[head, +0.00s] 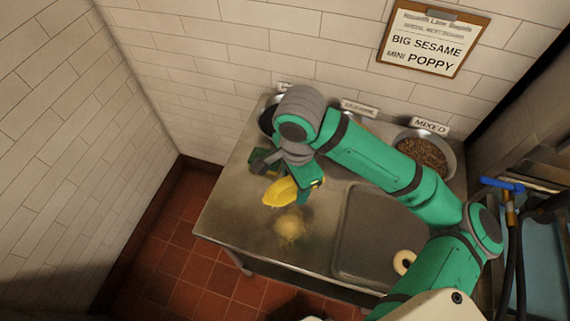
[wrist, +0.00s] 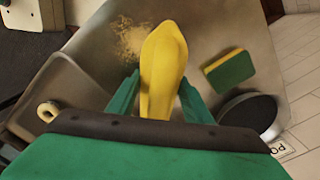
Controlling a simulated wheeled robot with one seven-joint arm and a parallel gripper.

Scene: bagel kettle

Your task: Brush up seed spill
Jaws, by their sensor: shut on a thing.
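My gripper (head: 304,186) is shut on a yellow scoop-like tool (head: 280,193) above the steel counter. In the wrist view the tool (wrist: 160,62) points away from my gripper (wrist: 158,96), its handle between the fingers. A loose pale tan seed spill (head: 291,228) lies on the counter just below the tool in the head view. In the wrist view the spill (wrist: 128,38) is left of the tool's tip. I cannot tell whether the tool touches the counter. No brush can be made out.
A yellow and green sponge (wrist: 229,68) lies near a bowl of black seeds (wrist: 248,112). A bowl of mixed seeds (head: 424,156) stands at the back right. A metal tray (head: 365,225) holds a bagel (head: 404,262). A sign (head: 434,40) hangs on the wall. The counter's front left is clear.

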